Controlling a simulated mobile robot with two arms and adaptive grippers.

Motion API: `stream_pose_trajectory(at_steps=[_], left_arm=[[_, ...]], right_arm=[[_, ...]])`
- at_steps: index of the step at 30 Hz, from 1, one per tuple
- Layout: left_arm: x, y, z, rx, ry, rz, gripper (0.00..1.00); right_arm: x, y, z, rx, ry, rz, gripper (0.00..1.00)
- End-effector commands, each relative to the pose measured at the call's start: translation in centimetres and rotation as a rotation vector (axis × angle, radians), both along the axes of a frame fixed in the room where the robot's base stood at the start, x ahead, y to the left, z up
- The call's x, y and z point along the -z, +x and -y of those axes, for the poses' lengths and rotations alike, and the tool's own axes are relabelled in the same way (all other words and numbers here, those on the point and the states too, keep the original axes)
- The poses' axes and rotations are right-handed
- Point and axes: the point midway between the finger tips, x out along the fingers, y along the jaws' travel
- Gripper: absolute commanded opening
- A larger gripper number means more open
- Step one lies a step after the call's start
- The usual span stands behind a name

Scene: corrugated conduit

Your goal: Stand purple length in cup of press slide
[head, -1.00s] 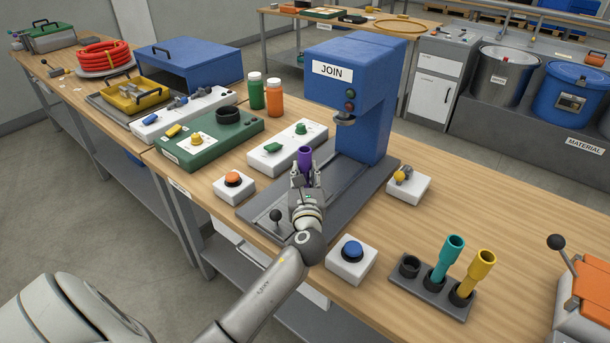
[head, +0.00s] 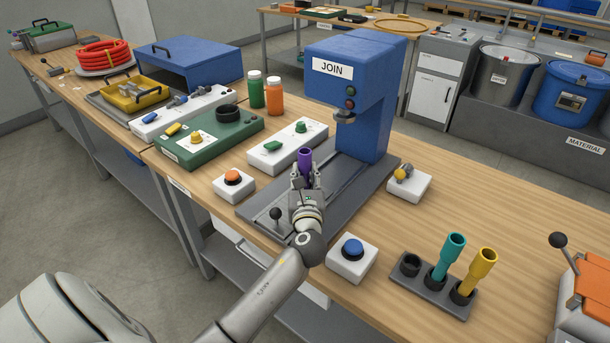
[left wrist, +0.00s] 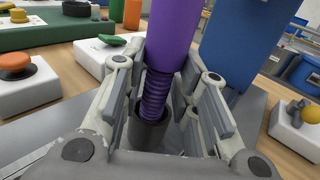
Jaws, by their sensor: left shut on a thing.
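The purple length (head: 305,160) stands about upright over the grey base of the blue JOIN press (head: 352,90). My left gripper (head: 306,182) is shut on it. In the left wrist view the purple length (left wrist: 168,40) has a smooth upper tube and a ribbed lower part between my fingers. Its ribbed lower end reaches into the mouth of a dark round cup (left wrist: 147,132). How deep it sits is hidden by the cup wall. In the head view my gripper hides the cup. My right gripper is not in view.
A rack (head: 432,287) with a teal length (head: 446,258) and a yellow length (head: 474,273) stands at the right front. A blue button box (head: 351,258) and an orange button box (head: 233,185) flank the press base.

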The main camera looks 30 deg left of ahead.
Motion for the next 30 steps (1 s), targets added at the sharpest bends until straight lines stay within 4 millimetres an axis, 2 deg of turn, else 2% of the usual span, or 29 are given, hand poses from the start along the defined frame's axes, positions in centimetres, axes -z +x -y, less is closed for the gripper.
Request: stream_pose_trajectory(at_steps=[1, 6, 17, 23, 30], left_arm=[[0.1, 0.0, 0.0, 0.000, 0.000, 0.000, 0.31], [0.0, 0.0, 0.0, 0.000, 0.000, 0.000, 0.53], [0.1, -0.2, 0.2, 0.001, -0.001, -0.001, 0.53], [0.1, -2.4, 1.8, 0.002, -0.001, -0.002, 0.53], [0.2, -6.6, 4.7, 0.001, -0.002, -0.002, 0.53]], right_arm=[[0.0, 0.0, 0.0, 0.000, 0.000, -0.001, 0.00], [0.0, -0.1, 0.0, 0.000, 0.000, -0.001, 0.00], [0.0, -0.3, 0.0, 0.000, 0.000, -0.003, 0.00], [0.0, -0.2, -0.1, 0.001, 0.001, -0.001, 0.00], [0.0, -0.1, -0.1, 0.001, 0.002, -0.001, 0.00]])
